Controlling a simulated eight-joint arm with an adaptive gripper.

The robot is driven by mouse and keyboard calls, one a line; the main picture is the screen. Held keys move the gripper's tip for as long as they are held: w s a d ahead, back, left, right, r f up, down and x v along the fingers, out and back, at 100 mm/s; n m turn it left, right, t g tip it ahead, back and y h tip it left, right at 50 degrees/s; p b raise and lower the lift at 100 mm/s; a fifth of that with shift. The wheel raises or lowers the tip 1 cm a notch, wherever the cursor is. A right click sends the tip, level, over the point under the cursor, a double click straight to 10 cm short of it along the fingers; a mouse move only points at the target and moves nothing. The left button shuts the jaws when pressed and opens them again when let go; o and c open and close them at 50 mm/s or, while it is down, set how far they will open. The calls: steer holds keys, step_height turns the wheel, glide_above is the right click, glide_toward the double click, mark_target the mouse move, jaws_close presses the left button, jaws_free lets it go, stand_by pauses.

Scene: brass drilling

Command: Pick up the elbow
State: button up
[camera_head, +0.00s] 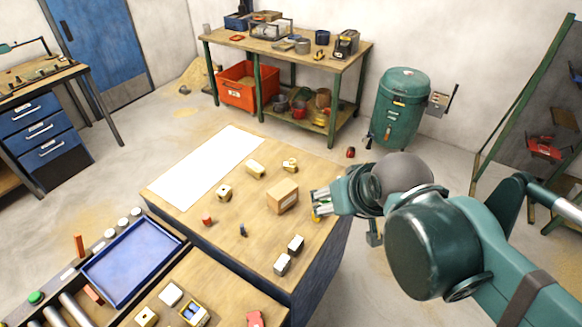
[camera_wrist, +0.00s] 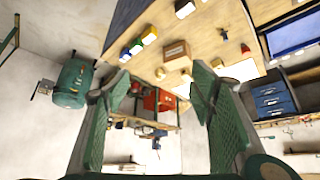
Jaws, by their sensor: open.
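Several small brass-yellow pieces lie on the near wooden workbench (camera_head: 300,160). The irregular one at the back (camera_head: 290,165) may be the elbow, but it is too small to be sure. A longer piece (camera_head: 255,170) and a blocky piece with a dark hole (camera_head: 224,193) lie to its left. My gripper (camera_head: 315,203) is at the bench's right side, just right of a cardboard box (camera_head: 282,196), apart from these pieces. In the wrist view my gripper (camera_wrist: 160,72) has its two green fingers wide apart with nothing held between them.
Two pale blocks (camera_head: 296,244) (camera_head: 282,264), a red piece (camera_head: 207,221) and a blue piece (camera_head: 242,231) lie nearer. A white sheet (camera_head: 208,165) covers the left end.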

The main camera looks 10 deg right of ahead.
steer(key=shift+w, duration=0.1)
steer(key=m+g+h+b, duration=0.2)
steer(key=m+h+b, duration=0.8)
steer(key=b, duration=0.3)
glide_above(289, 163)
steer(key=s, duration=0.8)
step_height(289, 163, down, 18)
steer(key=f, duration=0.1)
steer(key=w+a+f+m+h, duration=0.1)
steer(key=w+f, duration=0.1)
steer(key=f, duration=0.1)
steer(key=w+a+f+m+b, duration=0.1)
steer(key=w+a+f, duration=0.1)
steer(key=f, duration=0.1)
steer(key=w+a+f+m+h+b, duration=0.1)
steer(key=w+a+f, duration=0.1)
steer(key=f, duration=0.1)
steer(key=shift+w+a+f+h, duration=0.1)
steer(key=shift+w+f+h, duration=0.1)
steer(key=shift+f+h, duration=0.15)
steer(key=shift+b, duration=0.3)
steer(key=shift+x, duration=1.3)
steer(key=shift+f, duration=0.1)
